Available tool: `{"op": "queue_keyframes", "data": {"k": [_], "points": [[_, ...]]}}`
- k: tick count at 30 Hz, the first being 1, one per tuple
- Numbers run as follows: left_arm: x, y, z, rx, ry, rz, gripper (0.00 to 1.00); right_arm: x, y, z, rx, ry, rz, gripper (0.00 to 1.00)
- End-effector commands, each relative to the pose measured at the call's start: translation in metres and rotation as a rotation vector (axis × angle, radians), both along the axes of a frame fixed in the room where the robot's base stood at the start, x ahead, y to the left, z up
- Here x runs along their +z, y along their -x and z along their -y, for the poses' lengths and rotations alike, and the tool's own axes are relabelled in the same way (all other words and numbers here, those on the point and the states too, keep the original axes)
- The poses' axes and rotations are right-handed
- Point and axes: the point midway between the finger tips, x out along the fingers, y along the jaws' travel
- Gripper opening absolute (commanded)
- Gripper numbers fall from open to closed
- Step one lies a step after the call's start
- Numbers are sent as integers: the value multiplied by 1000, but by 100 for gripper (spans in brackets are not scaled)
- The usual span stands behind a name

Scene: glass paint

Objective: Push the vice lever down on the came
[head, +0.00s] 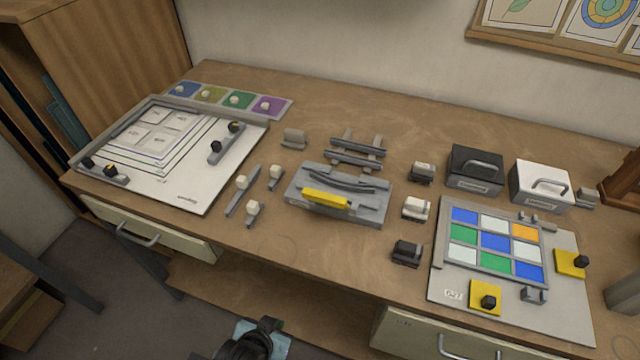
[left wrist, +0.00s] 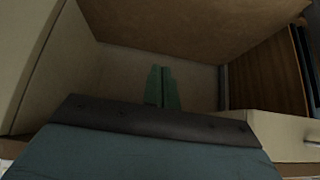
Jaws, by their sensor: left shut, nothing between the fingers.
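The vice (head: 372,213) is a grey block near the middle of the bench, with a yellow lever (head: 325,199) along its front side. A dark, slightly bowed strip, perhaps the came (head: 342,183), lies along the vice behind the lever. Whether the lever presses on it I cannot tell. My left gripper (head: 262,328) is at the bottom edge of the head view, in front of the bench and well away from the vice. In the left wrist view its two green fingers (left wrist: 162,82) are together and empty. My right gripper is not in view.
A white drawing board (head: 180,190) lies at left. Several small grey holders with pale knobs stand left of the vice. A coloured glass panel (head: 495,242) lies at right, with a black box (head: 475,170) and a white box (head: 540,187) behind. The front bench edge lies between gripper and vice.

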Motion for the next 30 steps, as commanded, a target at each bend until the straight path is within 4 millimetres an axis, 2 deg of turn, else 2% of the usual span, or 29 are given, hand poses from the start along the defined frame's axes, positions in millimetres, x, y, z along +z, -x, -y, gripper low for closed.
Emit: {"op": "queue_keyframes", "data": {"k": [1, 2, 3, 6, 9, 12, 13, 15, 18, 23, 30], "points": [[47, -17, 9, 2, 19, 60, 0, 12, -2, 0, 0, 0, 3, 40], [71, -25, 14, 4, 28, 93, 0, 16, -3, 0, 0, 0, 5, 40], [105, -37, 23, 2, 49, 149, 0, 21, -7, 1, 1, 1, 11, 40], [176, -55, 36, 7, 85, 263, 0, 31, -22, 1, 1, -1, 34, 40], [253, -75, 60, -3, 146, 432, 0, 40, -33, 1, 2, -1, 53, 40], [308, -82, 71, -3, 188, 545, 0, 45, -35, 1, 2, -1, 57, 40], [320, -83, 73, -2, 199, 570, 0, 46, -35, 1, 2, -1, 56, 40], [339, -84, 75, 0, 213, 611, 0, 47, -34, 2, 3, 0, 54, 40], [348, -89, 78, 0, 223, 635, 0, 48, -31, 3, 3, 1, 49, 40], [344, -108, 84, 0, 223, 638, 0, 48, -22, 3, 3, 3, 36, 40], [332, -151, 98, -1, 222, 636, 0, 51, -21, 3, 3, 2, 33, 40]]}}
